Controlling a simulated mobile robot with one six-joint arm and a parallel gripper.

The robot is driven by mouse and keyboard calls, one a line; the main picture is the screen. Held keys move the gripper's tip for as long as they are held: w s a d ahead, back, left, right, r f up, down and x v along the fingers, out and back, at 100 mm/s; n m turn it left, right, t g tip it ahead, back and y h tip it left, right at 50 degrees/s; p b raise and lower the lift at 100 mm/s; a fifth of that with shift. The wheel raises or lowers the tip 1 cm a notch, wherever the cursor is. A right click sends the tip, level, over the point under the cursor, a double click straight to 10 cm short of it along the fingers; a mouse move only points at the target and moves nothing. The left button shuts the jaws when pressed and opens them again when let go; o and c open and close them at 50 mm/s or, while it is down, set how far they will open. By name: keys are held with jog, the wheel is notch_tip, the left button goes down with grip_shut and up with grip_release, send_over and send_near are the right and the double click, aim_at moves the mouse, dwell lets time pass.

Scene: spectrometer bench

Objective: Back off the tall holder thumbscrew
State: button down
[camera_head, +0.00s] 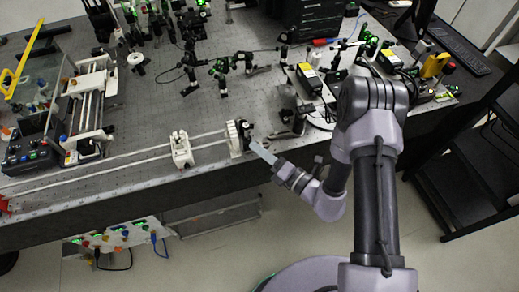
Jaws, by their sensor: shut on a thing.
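My gripper (255,149) reaches in from the right and points left, at the bench's front edge. Its pale fingers are shut at the dark fitting (247,137) on the right side of a white ridged holder (233,137). The tall holder thumbscrew is too small to make out and seems to be between the fingertips, which cover it. The holder appears upright at the right end of two pale rails. A second white holder block (181,150) sits on the same rails further left, apart from my gripper.
The perforated bench top (145,115) has free room behind the rails. Black optical mounts (220,70) stand at the back. Dark posts (295,115) stand close to the right of the holder. A white-framed rail unit (90,100) and a control box (38,145) are at left.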

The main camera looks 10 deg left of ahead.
dwell(0.3)
jog(key=c, duration=1.4)
grip_release()
jog(key=p+v, duration=0.2)
jog(key=v, duration=1.5)
jog(key=shift+d, duration=0.25)
